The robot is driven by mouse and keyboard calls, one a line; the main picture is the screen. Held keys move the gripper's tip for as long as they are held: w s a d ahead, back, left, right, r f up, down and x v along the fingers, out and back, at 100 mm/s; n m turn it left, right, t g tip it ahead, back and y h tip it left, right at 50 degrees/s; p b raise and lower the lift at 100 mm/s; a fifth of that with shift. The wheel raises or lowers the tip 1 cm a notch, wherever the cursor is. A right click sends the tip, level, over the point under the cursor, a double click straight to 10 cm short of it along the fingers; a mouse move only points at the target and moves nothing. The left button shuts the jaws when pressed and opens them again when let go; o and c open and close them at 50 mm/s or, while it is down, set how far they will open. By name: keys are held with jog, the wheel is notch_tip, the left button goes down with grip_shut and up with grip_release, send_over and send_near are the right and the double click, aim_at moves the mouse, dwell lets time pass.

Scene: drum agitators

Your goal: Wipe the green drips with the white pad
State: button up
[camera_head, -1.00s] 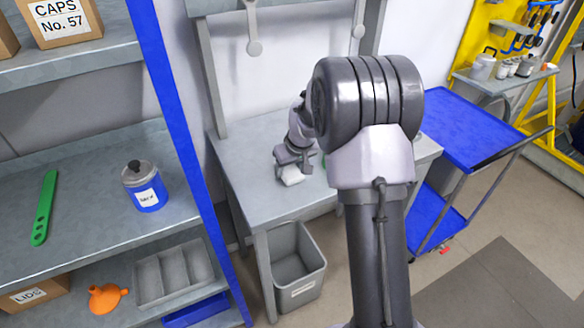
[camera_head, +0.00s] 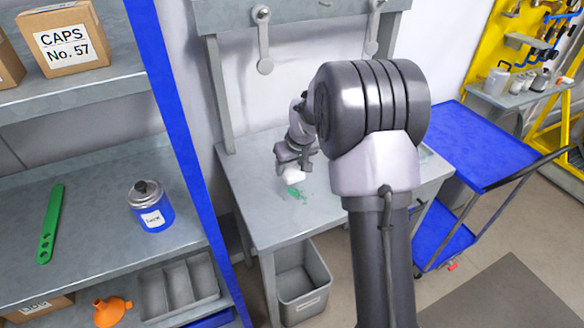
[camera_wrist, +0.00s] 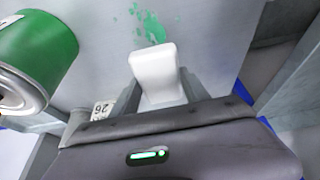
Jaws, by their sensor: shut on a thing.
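The white pad (camera_wrist: 157,76) is held between the fingers of my gripper (camera_wrist: 160,98) in the wrist view. In the head view my gripper (camera_head: 294,160) is shut on the white pad (camera_head: 292,175), low over the grey bench. The green drips (camera_wrist: 150,27) lie on the bench just beyond the pad's far end in the wrist view. They also show as a green smear (camera_head: 294,192) just below the pad in the head view. I cannot tell whether the pad touches the bench. My arm hides part of the bench.
A green can (camera_wrist: 38,50) stands close on the left in the wrist view. A grey bin (camera_head: 302,283) is below the bench (camera_head: 250,205). A blue cart (camera_head: 480,150) stands to the right. Shelves with a blue tin (camera_head: 152,207) are on the left.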

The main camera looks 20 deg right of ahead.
jog(key=shift+r+p, duration=1.1)
jog(key=shift+r, duration=0.8)
